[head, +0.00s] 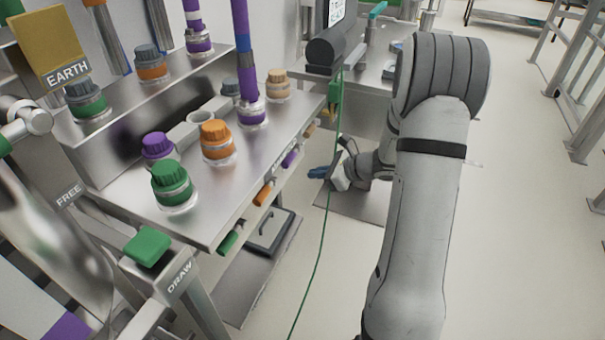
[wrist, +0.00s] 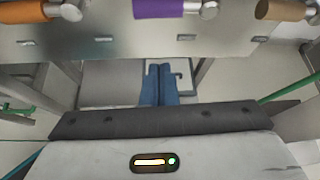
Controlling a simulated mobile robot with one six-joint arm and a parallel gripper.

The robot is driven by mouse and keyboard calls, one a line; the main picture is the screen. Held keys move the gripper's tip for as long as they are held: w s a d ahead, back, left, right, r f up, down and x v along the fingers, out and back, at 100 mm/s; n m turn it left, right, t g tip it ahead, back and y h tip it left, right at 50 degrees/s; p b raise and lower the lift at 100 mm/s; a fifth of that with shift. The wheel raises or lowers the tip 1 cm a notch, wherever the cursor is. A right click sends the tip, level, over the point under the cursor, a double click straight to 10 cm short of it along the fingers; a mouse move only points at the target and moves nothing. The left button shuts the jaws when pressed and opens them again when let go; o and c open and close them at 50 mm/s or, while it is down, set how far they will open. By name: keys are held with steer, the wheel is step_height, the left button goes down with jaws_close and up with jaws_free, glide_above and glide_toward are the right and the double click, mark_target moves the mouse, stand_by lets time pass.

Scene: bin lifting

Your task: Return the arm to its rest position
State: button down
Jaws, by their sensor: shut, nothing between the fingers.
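My arm reaches forward down the right of the head view. My gripper (head: 322,172) is at its far end, beside the right edge of the metal bench and below its top. In the wrist view the two blue fingers of my gripper (wrist: 160,84) lie side by side and touch, with nothing between them. They point under the bench edge, where orange, purple and tan handles stick out above them.
The metal bench (head: 115,192) at left carries several coloured capped jars, including a green one (head: 172,186) and an orange one (head: 217,142). A lower shelf (head: 240,295) holds a dark tray. A green cable (head: 318,255) hangs between bench and arm.

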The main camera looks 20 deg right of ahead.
steer(key=s+a+r+n+g+h+p, duration=0.1)
steer(key=s+a+r+n+g+p, duration=0.25)
steer(key=s+r+n, duration=0.35)
steer(key=s+a+r+n+g+h+p, duration=0.1)
steer(key=s+a+r+n+g+p, duration=0.1)
steer(key=s+a+r+n+p, duration=0.45)
steer(key=s+d+r+n+h+p, duration=0.1)
steer(key=s+r+n+h+p, duration=0.1)
steer(key=s+r+n, duration=0.3)
steer(key=s+d+r+n+h+p, duration=0.2)
steer(key=s+r+n+h, duration=0.3)
steer(key=s+r, duration=0.4)
steer(key=shift+d+r+n+p, duration=0.25)
steer(key=shift+n+p, duration=0.15)
steer(key=shift+n, duration=0.35)
